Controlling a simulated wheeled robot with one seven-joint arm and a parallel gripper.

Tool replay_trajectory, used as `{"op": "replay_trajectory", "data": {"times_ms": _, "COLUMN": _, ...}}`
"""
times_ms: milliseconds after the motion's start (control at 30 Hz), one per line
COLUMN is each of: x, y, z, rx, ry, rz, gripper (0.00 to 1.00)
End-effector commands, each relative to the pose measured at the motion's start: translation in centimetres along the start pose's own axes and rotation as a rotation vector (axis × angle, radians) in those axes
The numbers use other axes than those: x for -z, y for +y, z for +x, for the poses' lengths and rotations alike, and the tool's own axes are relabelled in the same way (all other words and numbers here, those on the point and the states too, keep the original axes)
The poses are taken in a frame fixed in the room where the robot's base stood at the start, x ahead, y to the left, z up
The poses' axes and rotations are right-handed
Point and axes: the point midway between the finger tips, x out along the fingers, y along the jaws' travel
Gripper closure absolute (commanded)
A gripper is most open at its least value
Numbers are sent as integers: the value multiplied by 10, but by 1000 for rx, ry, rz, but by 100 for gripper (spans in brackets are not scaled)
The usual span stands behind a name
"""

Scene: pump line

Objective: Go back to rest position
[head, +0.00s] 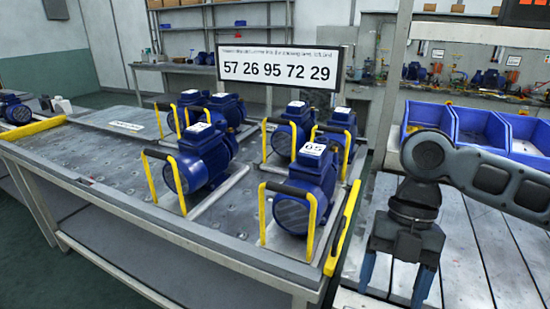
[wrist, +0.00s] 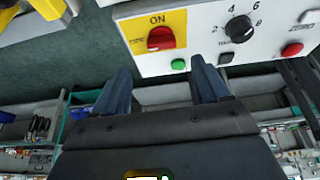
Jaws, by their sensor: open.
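My gripper (head: 396,285) hangs at the lower right of the head view, over the slatted grey surface to the right of the pump table. Its two blue fingers are spread apart with nothing between them. In the wrist view my gripper (wrist: 163,88) also shows open and empty. Ahead of its fingertips there is a white control panel (wrist: 210,40) with a red switch (wrist: 160,38) on a yellow plate marked ON, a black numbered dial (wrist: 239,28), a green button (wrist: 178,64) and a red button (wrist: 291,49). The fingertips appear close to the panel's lower edge; the exact gap cannot be told.
Several blue pumps with yellow handle frames, one labelled 05 (head: 308,185), stand on the grey table (head: 95,160). A number sign (head: 279,69) stands behind them. Blue bins (head: 482,130) stand behind my arm. A yellow bar (head: 343,228) lines the table's right edge.

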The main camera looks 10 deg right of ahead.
Motion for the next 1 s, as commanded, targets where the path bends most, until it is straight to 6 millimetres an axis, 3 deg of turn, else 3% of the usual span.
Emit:
{"op": "replay_trajectory", "data": {"times_ms": 167, "x": 19, "y": 48, "z": 9, "rx": -142, "ry": 10, "rz": -3, "gripper": 26}}
{"op": "replay_trajectory", "data": {"times_ms": 300, "x": 50, "y": 115, "z": 11, "rx": -369, "ry": 48, "rz": 28, "gripper": 26}}
{"op": "replay_trajectory", "data": {"times_ms": 500, "x": 95, "y": 195, "z": -3, "rx": -704, "ry": 159, "rz": 134, "gripper": 26}}
{"op": "replay_trajectory", "data": {"times_ms": 600, "x": 113, "y": 223, "z": -14, "rx": -854, "ry": 235, "rz": 208, "gripper": 26}}
{"op": "replay_trajectory", "data": {"times_ms": 800, "x": 137, "y": 255, "z": -34, "rx": -1103, "ry": 393, "rz": 378, "gripper": 26}}
{"op": "replay_trajectory", "data": {"times_ms": 1000, "x": 146, "y": 265, "z": -44, "rx": -1316, "ry": 562, "rz": 594, "gripper": 26}}
